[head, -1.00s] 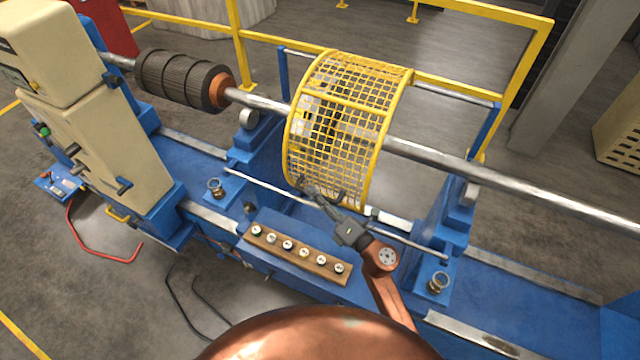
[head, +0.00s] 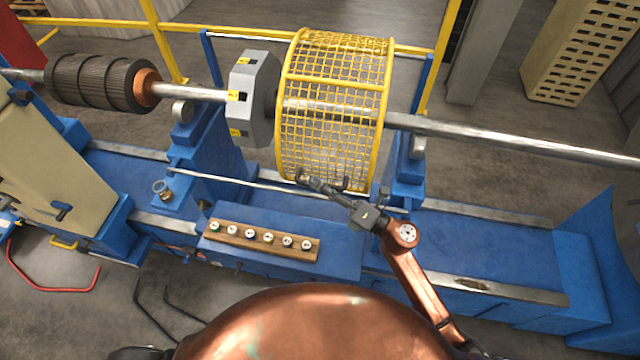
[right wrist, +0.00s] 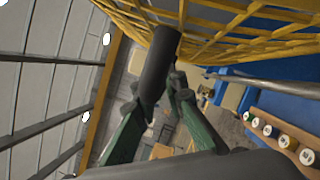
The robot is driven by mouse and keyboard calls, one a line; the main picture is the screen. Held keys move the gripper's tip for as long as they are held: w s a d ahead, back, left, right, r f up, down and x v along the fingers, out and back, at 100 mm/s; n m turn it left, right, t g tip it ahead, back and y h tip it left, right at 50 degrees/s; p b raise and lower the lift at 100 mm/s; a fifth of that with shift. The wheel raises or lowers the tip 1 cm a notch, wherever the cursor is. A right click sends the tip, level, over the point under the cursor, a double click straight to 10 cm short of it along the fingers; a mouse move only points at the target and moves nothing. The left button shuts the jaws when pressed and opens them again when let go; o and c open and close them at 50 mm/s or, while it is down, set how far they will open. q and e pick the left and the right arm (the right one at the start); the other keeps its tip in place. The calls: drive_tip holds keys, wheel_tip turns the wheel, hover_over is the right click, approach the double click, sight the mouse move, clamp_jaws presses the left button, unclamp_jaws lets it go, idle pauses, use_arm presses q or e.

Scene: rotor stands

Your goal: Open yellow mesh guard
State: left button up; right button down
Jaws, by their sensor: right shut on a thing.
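The yellow mesh guard (head: 332,125) is a curved cage around the steel shaft, right of a grey faceted block (head: 252,98) with yellow labels, which stands exposed. My right gripper (head: 308,181) is at the guard's lower front edge. In the right wrist view, its green-padded fingers (right wrist: 158,122) are closed around a dark cylindrical handle (right wrist: 160,62) beside the yellow mesh (right wrist: 225,25). The handle is small and partly hidden in the head view. My left gripper is out of view.
The shaft (head: 500,139) crosses the blue stands, with a dark ribbed rotor (head: 98,82) at left. A wooden strip (head: 262,240) with several round-topped pieces lies on the blue bed, below the gripper. A thin rod (head: 245,186) runs along the front. Yellow railing (head: 165,45) stands behind.

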drive_tip(key=shift+s+a+f, duration=0.1)
drive_tip(key=shift+s+f, duration=0.05)
drive_tip(key=shift+f, duration=0.05)
drive_tip(key=c, duration=2.2)
unclamp_jaws()
drive_tip(key=shift+r, duration=0.1)
drive_tip(key=shift+c, duration=0.2)
drive_tip(key=shift+d, duration=0.3)
drive_tip(key=v, duration=1.1)
drive_tip(key=shift+s+d, duration=0.15)
drive_tip(key=shift+d, duration=0.1)
